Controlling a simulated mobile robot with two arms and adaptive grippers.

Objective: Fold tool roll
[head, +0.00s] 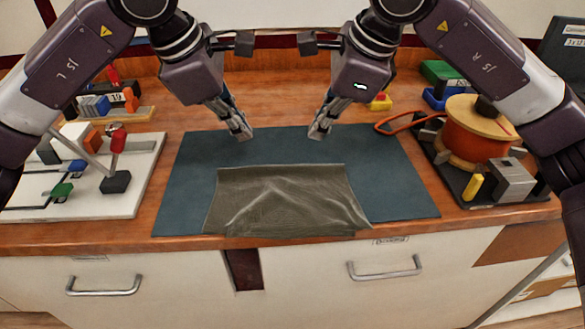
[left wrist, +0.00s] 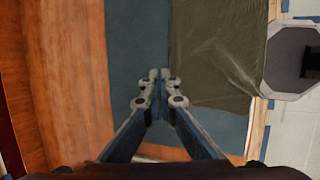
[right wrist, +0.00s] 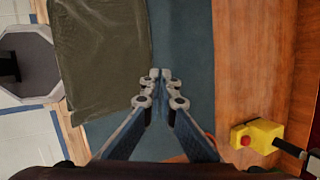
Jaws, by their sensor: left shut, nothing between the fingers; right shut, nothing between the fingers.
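The tool roll (head: 285,198) is an olive-grey cloth lying on a blue-grey mat (head: 400,190), with its near edge at the bench's front edge. Its surface is creased, and its lower right corner spreads outward. It also shows in the left wrist view (left wrist: 212,50) and the right wrist view (right wrist: 100,60). My left gripper (head: 245,135) is shut and empty above the mat, behind the cloth's far left part. My right gripper (head: 317,134) is shut and empty above the mat, behind its far right part. Neither gripper touches the cloth.
A white board (head: 130,190) with small coloured parts and a lever stands left of the mat. An orange cable spool (head: 468,135) and a grey block (head: 514,180) are at right. A yellow box with a red button (right wrist: 257,137) is behind the mat. Bare mat surrounds the cloth's sides.

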